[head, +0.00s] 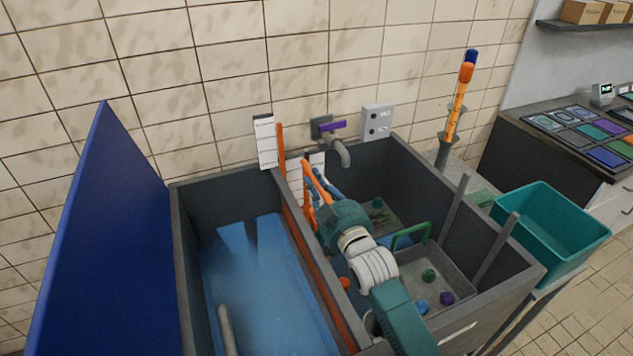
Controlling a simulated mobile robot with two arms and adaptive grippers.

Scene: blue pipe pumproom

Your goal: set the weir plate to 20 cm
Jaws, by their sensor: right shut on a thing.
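The weir plate (318,279) shows as an orange strip along the divider between the tank's two compartments. An orange upright (281,146) stands at its far end beside a white scale (265,143) with dark marks, too small to read. A second white marked strip (294,183) is partly hidden behind the fingers. My right gripper (311,185) reaches over the right compartment to the divider and is shut on an orange part of the weir plate. The fingers hide most of the grip. My left gripper is not in view.
Blue water (255,275) and a grey pipe (227,330) are in the left compartment. A purple-handled tap (333,126) is behind. A tray (450,275) with a green handle fills part of the right compartment. A teal bin (550,225) stands right, and a blue panel (105,235) left.

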